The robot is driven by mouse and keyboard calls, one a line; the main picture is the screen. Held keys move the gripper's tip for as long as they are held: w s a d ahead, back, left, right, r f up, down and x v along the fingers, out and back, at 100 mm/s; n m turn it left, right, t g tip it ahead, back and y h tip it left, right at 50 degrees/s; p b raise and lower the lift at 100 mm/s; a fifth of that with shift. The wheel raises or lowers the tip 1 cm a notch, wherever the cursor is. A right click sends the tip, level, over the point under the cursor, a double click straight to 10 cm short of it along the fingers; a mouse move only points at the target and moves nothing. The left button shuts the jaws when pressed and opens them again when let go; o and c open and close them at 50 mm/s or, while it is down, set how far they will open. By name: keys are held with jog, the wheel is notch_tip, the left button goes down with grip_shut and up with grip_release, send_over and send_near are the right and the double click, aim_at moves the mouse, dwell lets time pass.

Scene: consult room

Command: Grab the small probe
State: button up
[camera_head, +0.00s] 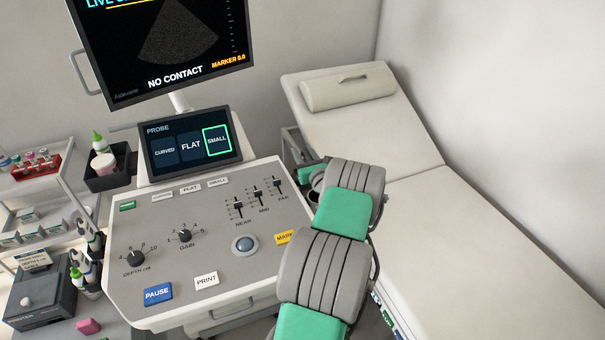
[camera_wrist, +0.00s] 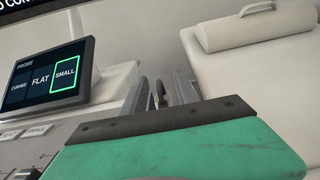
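My gripper (camera_wrist: 160,84) shows in the wrist view with its two grey fingers apart. A dark curved piece and a slim grey piece show in the gap between them. I cannot tell whether these are the small probe or part of its holder, and no clear contact with the fingers shows. In the head view my arm hides most of the gripper, beside the console's right edge. The probe screen (camera_head: 190,139) has SMALL framed in green; the same screen shows in the wrist view (camera_wrist: 45,82).
The ultrasound console (camera_head: 205,260) has sliders, knobs and buttons close left of my arm. A monitor (camera_head: 165,45) above reads NO CONTACT. The exam bed (camera_head: 465,250) with a pillow (camera_head: 347,88) stands at right. A cart (camera_head: 40,215) with bottles and boxes is at left.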

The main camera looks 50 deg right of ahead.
jog(key=shift+c, duration=0.2)
grip_shut()
jog(key=shift+r, duration=0.1)
dwell(0.4)
